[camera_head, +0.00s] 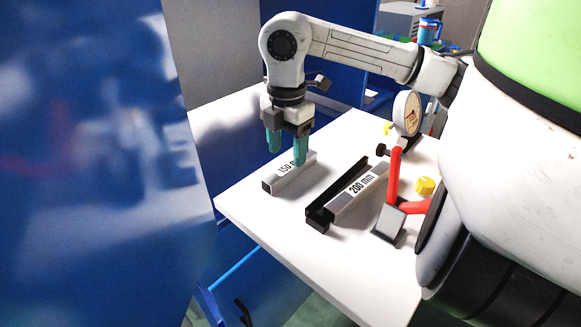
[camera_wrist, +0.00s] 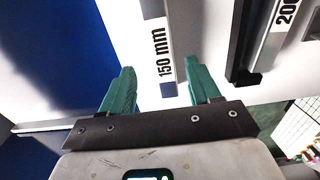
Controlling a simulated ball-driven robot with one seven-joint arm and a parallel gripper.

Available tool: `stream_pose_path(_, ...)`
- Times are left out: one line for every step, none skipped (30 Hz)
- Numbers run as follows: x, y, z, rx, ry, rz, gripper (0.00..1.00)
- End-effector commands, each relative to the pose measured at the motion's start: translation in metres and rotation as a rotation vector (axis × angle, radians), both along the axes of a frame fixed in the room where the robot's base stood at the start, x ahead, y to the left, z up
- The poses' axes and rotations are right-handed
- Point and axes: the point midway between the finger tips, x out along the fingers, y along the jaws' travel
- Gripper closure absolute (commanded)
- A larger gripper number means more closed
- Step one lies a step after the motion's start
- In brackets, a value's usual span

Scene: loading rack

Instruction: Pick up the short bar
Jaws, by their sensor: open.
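The short bar (camera_head: 285,174) is a light grey block with dark ends, marked "150 mm", lying on the white table. It also shows in the wrist view (camera_wrist: 158,35), ahead of and between my fingers. My gripper (camera_head: 286,150) has teal fingers, apart, and hangs pointing down at the bar's far part in the head view. In the wrist view the open gripper (camera_wrist: 161,84) has nothing held between its fingers. The fingers hide part of the bar in the head view, and I cannot tell whether they touch it.
A longer bar marked "200 mm" (camera_head: 358,193) lies in a black holder (camera_head: 320,214) to the right. A dial gauge (camera_head: 407,113) and a red-armed stand (camera_head: 389,220) stand further right. The white table (camera_head: 262,214) is clear at its front left. A blue panel (camera_head: 90,160) fills the left.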

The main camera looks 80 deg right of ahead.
Motion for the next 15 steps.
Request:
stream_pose_path(-0.001,0.001,-0.004,0.005,0.000,0.000,0.38)
stream_pose_path(-0.002,0.001,-0.008,0.005,0.000,0.000,0.38)
stream_pose_path(-0.003,0.001,-0.013,0.006,0.000,-0.001,0.38)
stream_pose_path(-0.003,0.001,-0.018,0.006,0.000,-0.002,0.38)
stream_pose_path(-0.004,0.001,-0.022,0.006,-0.001,-0.002,0.38)
stream_pose_path(-0.004,0.001,-0.029,0.004,-0.001,-0.002,0.38)
stream_pose_path(-0.004,0.001,-0.033,0.004,0.000,-0.002,0.38)
stream_pose_path(-0.004,0.001,-0.036,0.004,0.000,-0.001,0.38)
stream_pose_path(-0.004,0.000,-0.040,0.002,0.000,-0.001,0.38)
stream_pose_path(-0.004,0.000,-0.042,0.002,0.000,0.000,0.38)
stream_pose_path(-0.004,0.000,-0.044,0.002,0.000,0.000,0.38)
stream_pose_path(-0.004,0.000,-0.045,0.002,0.000,0.000,0.38)
stream_pose_path(-0.004,0.000,-0.046,0.001,0.000,0.000,0.38)
stream_pose_path(-0.004,0.000,-0.046,0.001,0.000,0.000,0.38)
stream_pose_path(-0.004,0.000,-0.046,0.001,0.000,0.000,0.38)
